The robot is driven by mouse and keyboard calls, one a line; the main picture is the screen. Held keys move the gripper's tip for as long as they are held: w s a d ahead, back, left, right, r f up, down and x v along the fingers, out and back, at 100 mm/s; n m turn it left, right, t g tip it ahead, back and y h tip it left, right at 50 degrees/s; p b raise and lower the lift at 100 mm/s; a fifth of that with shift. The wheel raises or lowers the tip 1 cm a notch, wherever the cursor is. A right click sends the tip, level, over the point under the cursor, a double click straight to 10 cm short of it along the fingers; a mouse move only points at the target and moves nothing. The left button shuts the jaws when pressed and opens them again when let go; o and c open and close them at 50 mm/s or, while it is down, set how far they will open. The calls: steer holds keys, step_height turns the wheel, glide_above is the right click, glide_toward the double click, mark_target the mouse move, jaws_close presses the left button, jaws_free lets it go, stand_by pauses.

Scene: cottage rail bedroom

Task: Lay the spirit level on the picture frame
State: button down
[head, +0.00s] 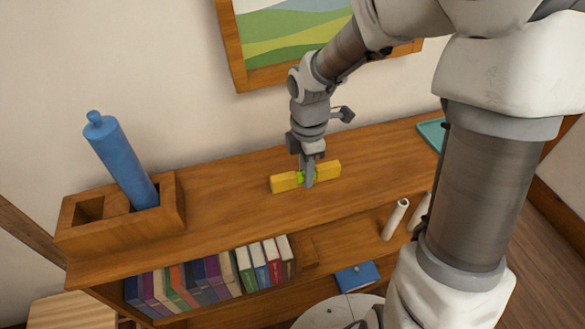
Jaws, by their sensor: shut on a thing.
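My gripper (308,182) points down and is shut on the middle of the spirit level. I cannot tell whether the level touches the shelf top or hangs just above it. The picture frame (238,62), wooden with a green and blue landscape, hangs on the wall behind. My arm hides part of the frame, and its upper part is out of view.
A wooden box (177,203) holding a tall blue cylinder (123,160) stands at the shelf top's left end. A teal tray (433,133) lies at the right. Books (205,281), white rolls (395,219) and a blue book (357,277) are lower down. The shelf top (225,200) is otherwise largely clear.

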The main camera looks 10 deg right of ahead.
mark_target(293, 182)
steer(key=w+a+f, duration=0.2)
steer(key=w, duration=0.1)
steer(key=shift+a+f, duration=0.15)
steer(key=shift+a, duration=0.1)
steer(key=shift+f, duration=2)
steer(key=shift+f+b, duration=0.15)
steer(key=shift+b, duration=0.2)
steer(key=c, duration=0.7)
jaws_free()
step_height(293, 182, up, 12)
steer(key=shift+r+p, duration=0.2)
steer(key=shift+p, duration=0.55)
